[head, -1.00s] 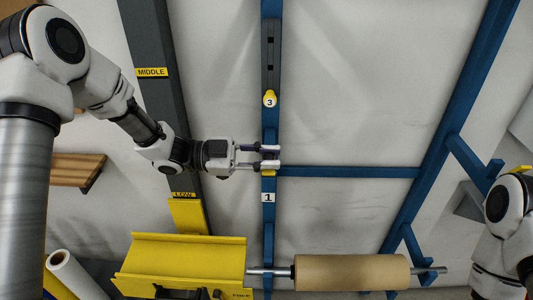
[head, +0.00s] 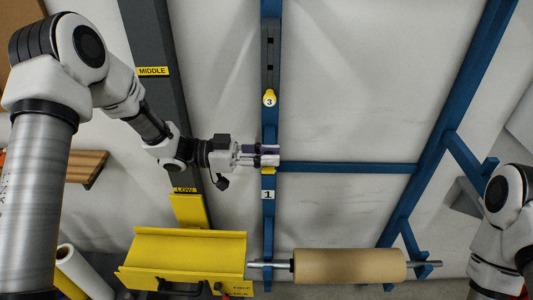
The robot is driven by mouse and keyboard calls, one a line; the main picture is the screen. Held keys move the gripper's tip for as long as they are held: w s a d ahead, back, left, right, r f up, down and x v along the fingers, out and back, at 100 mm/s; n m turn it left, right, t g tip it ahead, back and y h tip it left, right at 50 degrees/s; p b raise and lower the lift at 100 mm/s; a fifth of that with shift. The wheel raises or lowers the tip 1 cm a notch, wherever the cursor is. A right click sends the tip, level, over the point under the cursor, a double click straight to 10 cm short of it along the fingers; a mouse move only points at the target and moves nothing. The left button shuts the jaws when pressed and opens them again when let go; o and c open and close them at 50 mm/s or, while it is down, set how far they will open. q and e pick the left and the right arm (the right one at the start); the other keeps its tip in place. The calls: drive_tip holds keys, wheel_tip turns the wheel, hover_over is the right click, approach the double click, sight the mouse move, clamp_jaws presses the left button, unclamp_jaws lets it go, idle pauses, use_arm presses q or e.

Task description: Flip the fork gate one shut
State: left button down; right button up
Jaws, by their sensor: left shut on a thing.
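The blue upright post (head: 268,225) carries a white label "1" (head: 268,195). Just above that label a small yellow piece (head: 268,170), apparently part of fork gate one, shows below my left gripper's fingers. My left gripper (head: 268,155) reaches in from the left across the post and is shut on the gate there. The fingers hide most of the gate, so I cannot tell its angle. My right arm shows at the right edge, but its gripper is out of view.
A yellow tag "3" (head: 269,98) sits higher on the post, below a dark grey bar (head: 271,45). A blue crossbar (head: 345,168) runs right from the post. A brown roll on a metal shaft (head: 350,266) lies below, beside a yellow trough (head: 190,245).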

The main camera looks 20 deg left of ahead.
use_arm(q)
drive_tip(key=shift+f, duration=0.1)
drive_tip(key=c, duration=1.1)
unclamp_jaws()
drive_tip(key=shift+o, duration=0.2)
drive_tip(key=shift+w+d, duration=0.1)
drive_tip(key=shift+d, duration=0.1)
drive_tip(key=v, duration=1.2)
